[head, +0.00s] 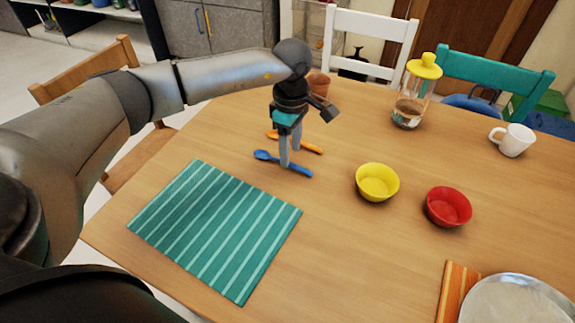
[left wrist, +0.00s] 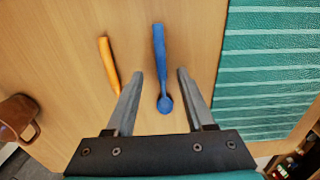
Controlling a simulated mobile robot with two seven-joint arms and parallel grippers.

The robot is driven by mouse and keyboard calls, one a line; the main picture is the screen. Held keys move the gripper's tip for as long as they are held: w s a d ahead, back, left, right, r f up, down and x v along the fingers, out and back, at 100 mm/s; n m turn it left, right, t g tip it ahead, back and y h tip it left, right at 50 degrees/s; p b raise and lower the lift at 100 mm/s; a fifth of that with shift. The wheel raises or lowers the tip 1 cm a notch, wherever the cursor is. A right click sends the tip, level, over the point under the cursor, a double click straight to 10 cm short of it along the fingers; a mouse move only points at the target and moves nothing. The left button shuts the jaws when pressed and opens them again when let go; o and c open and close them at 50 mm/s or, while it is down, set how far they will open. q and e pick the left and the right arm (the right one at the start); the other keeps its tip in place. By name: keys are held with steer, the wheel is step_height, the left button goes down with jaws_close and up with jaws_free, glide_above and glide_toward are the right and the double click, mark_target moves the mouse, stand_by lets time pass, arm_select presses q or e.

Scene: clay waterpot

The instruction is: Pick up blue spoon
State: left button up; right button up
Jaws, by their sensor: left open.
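The blue spoon (head: 300,171) lies flat on the wooden table, just beyond the upper right edge of the green striped placemat. In the left wrist view the blue spoon (left wrist: 160,65) runs up the picture, with its bowl between the two fingers. My left gripper (head: 290,166) points down over the spoon, its fingers apart and empty. In the left wrist view the open fingers (left wrist: 160,74) stand on either side of the spoon; I cannot tell if they touch the table. In the head view the fingers hide part of the spoon. My right gripper is not in view.
An orange spoon (head: 310,148) lies close behind the blue one. The placemat (head: 215,225) is empty. A yellow bowl (head: 377,185) and a red bowl (head: 449,208) stand to the right. A brown clay pot (head: 319,83) is behind my gripper. The table between placemat and bowls is clear.

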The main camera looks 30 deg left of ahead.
arm_select(q)
steer(key=shift+s+f+b, duration=0.1)
steer(key=shift+f+b, duration=0.25)
steer(key=shift+f, duration=1.3)
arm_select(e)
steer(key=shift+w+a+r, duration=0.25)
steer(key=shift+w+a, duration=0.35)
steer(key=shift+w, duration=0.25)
arm_select(q)
jaws_close()
